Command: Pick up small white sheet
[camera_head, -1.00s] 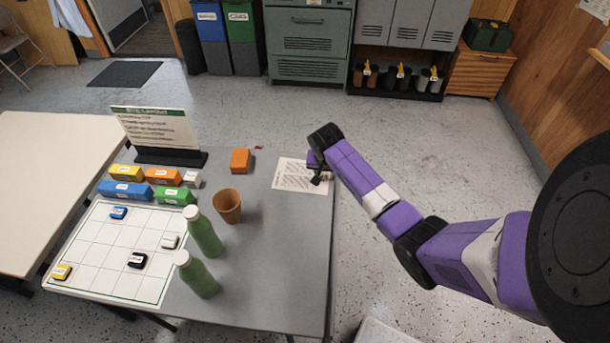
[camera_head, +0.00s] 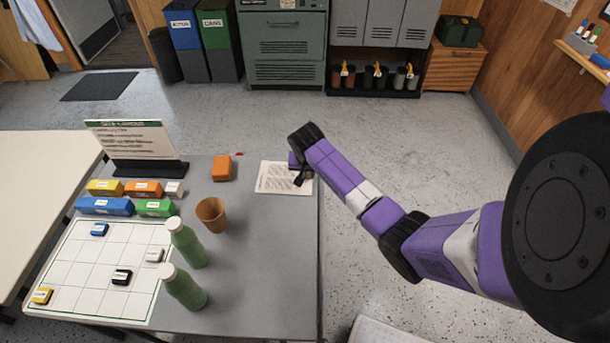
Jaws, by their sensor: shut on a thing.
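The small white sheet (camera_head: 275,178) with lines of print lies at the far right corner of the grey table (camera_head: 262,262). My gripper (camera_head: 298,180) is at the sheet's right edge, by the table's right side. It is shut on that edge of the sheet. The fingertips are small and partly hidden by my wrist. The sheet looks flat on or very close to the table top; I cannot tell if it is lifted.
An orange block (camera_head: 222,168), a brown cup (camera_head: 211,214) and two green bottles (camera_head: 187,243) stand left of the sheet. A sign (camera_head: 131,144), several coloured blocks and a white grid board (camera_head: 80,268) fill the left side. The table's front right is clear.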

